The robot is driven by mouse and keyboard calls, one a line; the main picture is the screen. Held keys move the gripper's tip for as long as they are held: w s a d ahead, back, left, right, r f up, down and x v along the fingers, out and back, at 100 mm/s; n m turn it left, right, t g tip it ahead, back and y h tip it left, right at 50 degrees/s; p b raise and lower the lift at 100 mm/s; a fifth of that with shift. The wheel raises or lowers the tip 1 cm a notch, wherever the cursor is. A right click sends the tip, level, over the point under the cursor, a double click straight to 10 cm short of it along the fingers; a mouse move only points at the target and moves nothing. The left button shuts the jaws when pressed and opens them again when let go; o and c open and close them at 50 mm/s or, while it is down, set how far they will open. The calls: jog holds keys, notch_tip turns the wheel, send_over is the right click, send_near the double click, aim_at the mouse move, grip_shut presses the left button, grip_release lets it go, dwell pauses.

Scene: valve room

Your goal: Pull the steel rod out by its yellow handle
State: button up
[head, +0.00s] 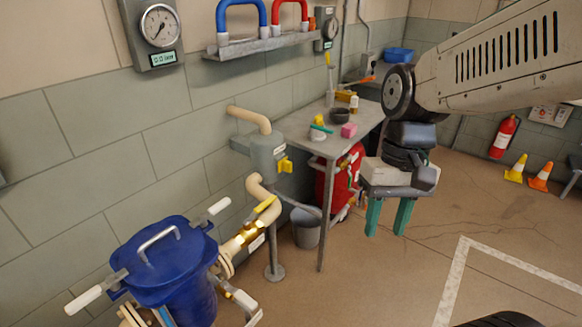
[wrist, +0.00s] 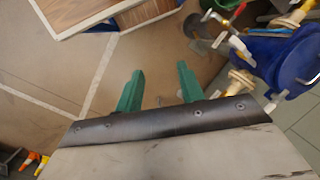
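In the head view a yellow handle (head: 285,165) sticks out of the right side of a grey housing (head: 262,153) on a post by the wall. No steel shaft shows clearly there; any rod inside the housing is hidden. My gripper (head: 388,217) hangs to the right of the handle, fingers down, well apart from it. Its two green fingers are spread with nothing between them. In the wrist view my gripper (wrist: 160,72) is also open and empty above bare floor. I cannot make out the yellow handle for sure in that view.
A bucket (head: 306,228) and a steel table (head: 298,142) with small items stand behind the post. A red extinguisher (head: 504,137) and cones are far right.

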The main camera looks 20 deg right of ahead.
jog(key=w+a+f+m+g+y, duration=0.1)
jog(key=w+a+f+m+y, duration=0.25)
jog(key=w, duration=0.45)
jog(key=w+a+f+m+y, duration=0.25)
jog(key=w+f+y, duration=0.2)
jog(key=w, duration=0.25)
jog(key=m+t+y, duration=0.1)
jog(key=m+t, duration=1.7)
jog(key=m, duration=0.3)
send_near(291, 166)
jog(key=x, duration=1)
jog(key=shift+d, duration=0.15)
jog(key=shift+w, duration=0.1)
grip_shut()
